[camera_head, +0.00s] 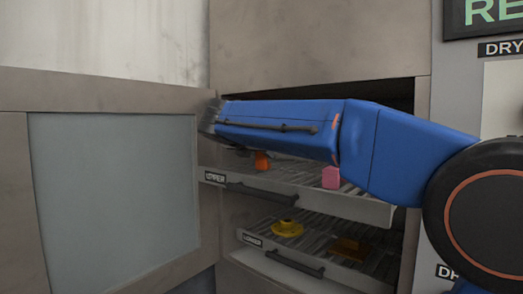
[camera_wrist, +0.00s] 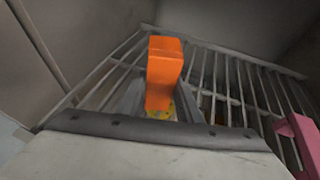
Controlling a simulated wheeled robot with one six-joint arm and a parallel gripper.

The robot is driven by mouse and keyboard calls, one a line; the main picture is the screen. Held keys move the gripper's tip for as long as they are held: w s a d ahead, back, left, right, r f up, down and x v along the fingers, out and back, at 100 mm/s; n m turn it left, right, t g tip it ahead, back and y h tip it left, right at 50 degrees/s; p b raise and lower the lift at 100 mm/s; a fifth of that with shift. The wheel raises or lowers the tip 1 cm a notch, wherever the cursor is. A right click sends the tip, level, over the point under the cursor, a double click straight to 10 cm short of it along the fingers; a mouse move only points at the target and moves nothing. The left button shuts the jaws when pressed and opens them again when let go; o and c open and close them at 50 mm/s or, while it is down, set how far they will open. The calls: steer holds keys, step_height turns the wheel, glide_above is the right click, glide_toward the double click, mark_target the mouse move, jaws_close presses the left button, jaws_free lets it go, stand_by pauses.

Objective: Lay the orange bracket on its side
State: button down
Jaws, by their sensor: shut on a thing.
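The orange bracket (camera_wrist: 165,68) stands up between the fingers of my gripper (camera_wrist: 158,108) in the wrist view. The gripper is shut on its lower part, and the fingers hide some of it. In the head view the bracket (camera_head: 262,160) shows as a small orange piece below my blue arm, over the upper rack. My arm hides most of the gripper there. I cannot tell whether the bracket touches the rack.
A pink block (camera_head: 331,177) stands on the upper pull-out rack (camera_head: 350,207), right of the bracket. The lower rack (camera_head: 320,277) holds a yellow piece (camera_head: 288,228) and a brownish-yellow piece (camera_head: 350,248). An open door (camera_head: 115,190) is at the left.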

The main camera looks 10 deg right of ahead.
steer(key=shift+f, duration=0.4)
stand_by(0.7)
steer(key=c, duration=1.2)
jaws_free()
steer(key=v, duration=1.7)
steer(key=shift+a, duration=0.15)
steer(key=shift+s, duration=0.1)
